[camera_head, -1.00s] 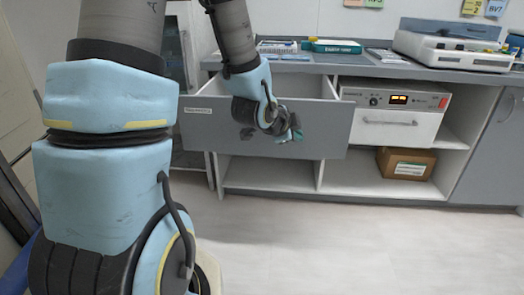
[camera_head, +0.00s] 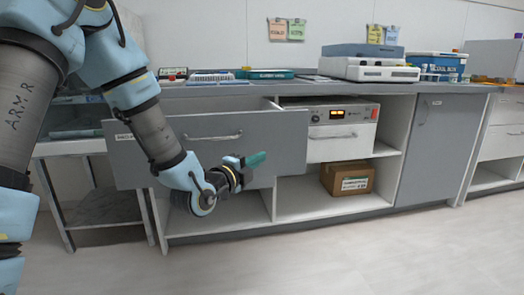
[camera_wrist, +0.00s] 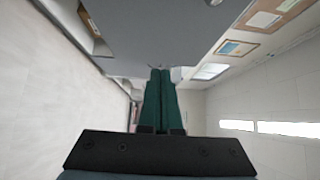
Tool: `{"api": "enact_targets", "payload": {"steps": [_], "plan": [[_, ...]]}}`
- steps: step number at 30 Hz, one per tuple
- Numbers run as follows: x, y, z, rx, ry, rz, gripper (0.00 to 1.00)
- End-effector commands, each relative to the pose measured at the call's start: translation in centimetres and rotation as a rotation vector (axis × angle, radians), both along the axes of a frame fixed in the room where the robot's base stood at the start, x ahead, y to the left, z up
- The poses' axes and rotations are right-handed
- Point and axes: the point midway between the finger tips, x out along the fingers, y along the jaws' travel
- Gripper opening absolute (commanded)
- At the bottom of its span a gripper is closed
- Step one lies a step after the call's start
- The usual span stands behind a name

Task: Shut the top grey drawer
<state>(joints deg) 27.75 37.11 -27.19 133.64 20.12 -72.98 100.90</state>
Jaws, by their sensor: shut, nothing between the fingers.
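The top grey drawer (camera_head: 265,135) stands pulled out from under the counter in the head view. Its front has a bar handle (camera_head: 212,137) and a small white label at the left. A bit of its pale side wall shows behind the top right edge. My gripper (camera_head: 256,159) is in front of the right half of the drawer front, its teal fingers pointing right. I cannot tell whether they touch it. In the wrist view the gripper (camera_wrist: 160,72) is shut and empty, and a large grey surface (camera_wrist: 165,30), apparently the drawer front, lies alongside the fingertips.
Right of the drawer are a white device (camera_head: 335,140) with a lit display and a cardboard box (camera_head: 347,178) on the shelf below. The counter (camera_head: 300,88) carries several items. A grey cabinet door (camera_head: 428,150) is further right. The floor in front is clear.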

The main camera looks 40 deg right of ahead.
Motion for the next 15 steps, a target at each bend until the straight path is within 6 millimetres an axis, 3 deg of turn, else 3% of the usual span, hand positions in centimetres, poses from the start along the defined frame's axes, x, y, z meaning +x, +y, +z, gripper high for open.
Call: {"api": "enact_targets", "payload": {"steps": [7,15], "plan": [[1.8,-4.8,0.0,-0.002,0.002,0.001,0.0],[4.9,-6.2,-0.1,0.0,0.002,0.001,0.0]]}}
